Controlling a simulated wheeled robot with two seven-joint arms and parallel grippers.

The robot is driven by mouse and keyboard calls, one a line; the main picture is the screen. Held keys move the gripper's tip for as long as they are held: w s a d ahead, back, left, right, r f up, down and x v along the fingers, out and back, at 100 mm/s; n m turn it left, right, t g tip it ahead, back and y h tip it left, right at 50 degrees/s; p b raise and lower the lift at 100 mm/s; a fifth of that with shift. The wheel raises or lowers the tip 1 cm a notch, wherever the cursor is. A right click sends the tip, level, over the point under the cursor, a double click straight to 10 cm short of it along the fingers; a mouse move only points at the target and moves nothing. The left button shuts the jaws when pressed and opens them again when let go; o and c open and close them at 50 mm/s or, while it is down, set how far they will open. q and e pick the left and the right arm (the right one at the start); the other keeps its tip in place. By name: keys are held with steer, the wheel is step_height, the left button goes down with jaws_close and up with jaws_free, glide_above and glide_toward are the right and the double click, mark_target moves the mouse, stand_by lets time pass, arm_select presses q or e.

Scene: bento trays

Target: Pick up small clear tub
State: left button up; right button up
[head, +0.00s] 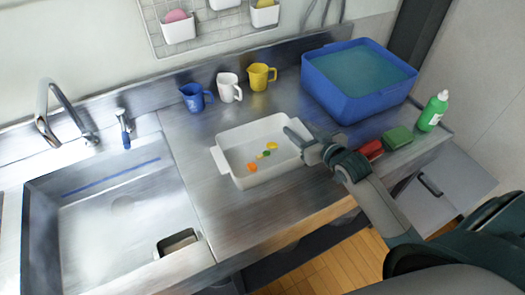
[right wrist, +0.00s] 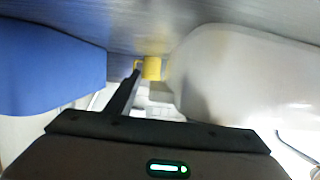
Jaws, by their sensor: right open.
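I cannot make out a small clear tub for certain. A small dark-rimmed rectangular container (head: 178,243) sits at the front right corner of the sink, and I cannot tell whether it is clear. A white tray (head: 232,130) with orange, yellow and green pieces stands on the steel counter. My right gripper (head: 303,138) is open at the tray's right edge; I cannot tell whether it touches the tray. In the right wrist view, a dark finger (right wrist: 125,97) shows between the blue bin and the white tray (right wrist: 235,75). My left gripper is not in view.
A blue bin (head: 340,104) of water stands at the back right. Blue (head: 193,97), white (head: 229,88) and yellow (head: 260,77) jugs stand along the back. A red item (head: 371,150), green sponge (head: 398,138) and green bottle (head: 432,111) are at right. The sink (head: 120,215) is at left.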

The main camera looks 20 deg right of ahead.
jaws_close()
steer(key=shift+r, duration=0.15)
steer(key=shift+r+b, duration=0.4)
steer(key=shift+r, duration=0.95)
steer(key=s+d+r+b, duration=0.2)
steer(key=s+d+r, duration=0.1)
steer(key=s+r, duration=0.5)
steer(key=shift+s, duration=1.6)
steer(key=shift+f, duration=0.1)
